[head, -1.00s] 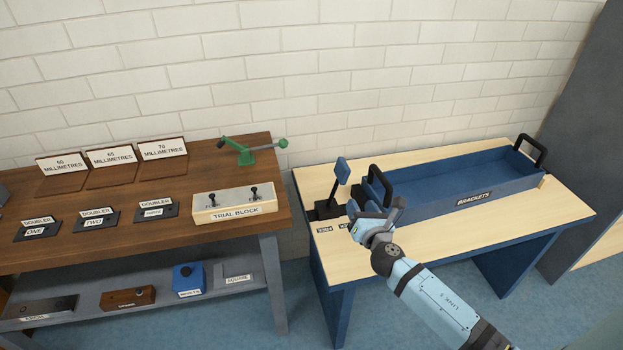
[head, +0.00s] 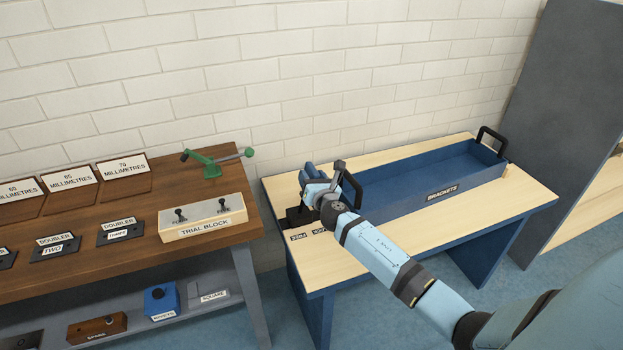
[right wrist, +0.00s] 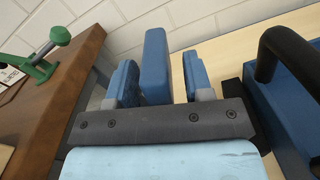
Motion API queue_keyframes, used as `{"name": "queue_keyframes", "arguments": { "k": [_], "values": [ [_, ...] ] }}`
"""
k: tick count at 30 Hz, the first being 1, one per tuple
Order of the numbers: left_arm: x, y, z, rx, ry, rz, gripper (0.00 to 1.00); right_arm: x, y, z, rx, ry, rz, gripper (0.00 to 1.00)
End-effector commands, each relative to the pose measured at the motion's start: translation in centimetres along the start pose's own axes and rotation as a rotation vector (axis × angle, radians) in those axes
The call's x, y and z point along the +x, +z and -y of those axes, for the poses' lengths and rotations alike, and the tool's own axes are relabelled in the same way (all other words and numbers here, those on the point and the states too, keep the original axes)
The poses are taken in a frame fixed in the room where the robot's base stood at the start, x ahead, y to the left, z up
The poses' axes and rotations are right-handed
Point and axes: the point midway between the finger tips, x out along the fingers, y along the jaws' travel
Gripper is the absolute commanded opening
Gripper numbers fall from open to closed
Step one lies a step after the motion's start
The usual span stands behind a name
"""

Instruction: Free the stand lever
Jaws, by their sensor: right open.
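The stand lever's black base (head: 297,217) sits on the light table at the left end of the blue tray. My right gripper (head: 314,180) is at the lever and hides most of it in the head view. In the right wrist view, the lever's blue handle (right wrist: 158,65) stands between the two blue fingers of my right gripper (right wrist: 162,82). The jaws are open, with a gap visible on each side of the handle. The FREE label (head: 299,237) lies on the table in front of the base, beside a partly hidden label. My left gripper is not in view.
The blue BRACKETS tray (head: 400,203) has a black handle at each end; its near handle (right wrist: 290,55) is close right of my gripper. The wooden bench (head: 110,262) at left holds a green clamp (head: 212,166) and the trial block (head: 203,221). The table front is clear.

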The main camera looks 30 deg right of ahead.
Motion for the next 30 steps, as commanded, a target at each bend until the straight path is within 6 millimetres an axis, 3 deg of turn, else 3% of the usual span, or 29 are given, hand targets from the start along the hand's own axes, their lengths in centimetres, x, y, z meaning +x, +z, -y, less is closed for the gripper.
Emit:
{"name": "queue_keyframes", "arguments": {
  "k": [9,11,15,16,30],
  "values": [
    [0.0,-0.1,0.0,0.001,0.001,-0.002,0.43,0.3,0.1,0.0,0.001,0.000,0.000,0.47],
    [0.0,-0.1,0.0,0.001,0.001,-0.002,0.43,0.3,0.0,0.0,0.001,0.000,0.000,0.35],
    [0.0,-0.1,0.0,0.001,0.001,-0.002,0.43,0.3,0.0,0.0,0.001,0.000,0.000,0.03],
    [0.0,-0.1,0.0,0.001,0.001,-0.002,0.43,0.3,0.0,0.0,0.001,0.000,0.000,0.00],
    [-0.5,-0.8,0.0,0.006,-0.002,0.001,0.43,0.3,0.2,-1.3,-0.082,0.001,-0.001,0.00]
  ]
}}
